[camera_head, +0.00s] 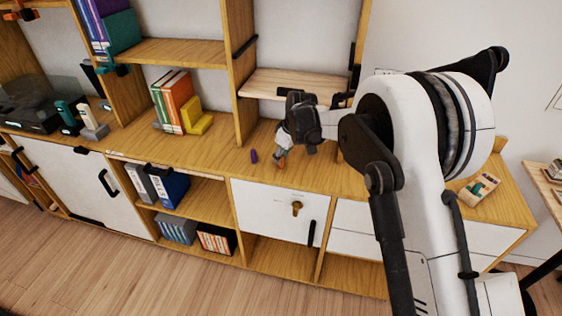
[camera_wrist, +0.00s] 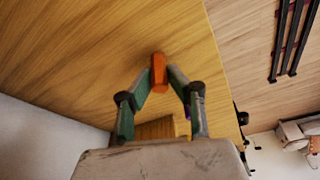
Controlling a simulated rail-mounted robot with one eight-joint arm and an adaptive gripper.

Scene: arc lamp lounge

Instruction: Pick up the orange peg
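The orange peg (camera_wrist: 158,73) is between the two fingertips of my gripper (camera_wrist: 159,76) in the wrist view. The fingers angle inward and appear to touch it on both sides. In the head view a small orange part of the peg (camera_head: 281,162) shows just below my gripper (camera_head: 281,150), which points down at the wooden cabinet top (camera_head: 215,155). I cannot tell whether the peg touches the surface.
A purple peg (camera_head: 253,156) stands close by, left of my gripper. A raised wooden shelf (camera_head: 290,83) is behind. The cabinet's front edge is near.

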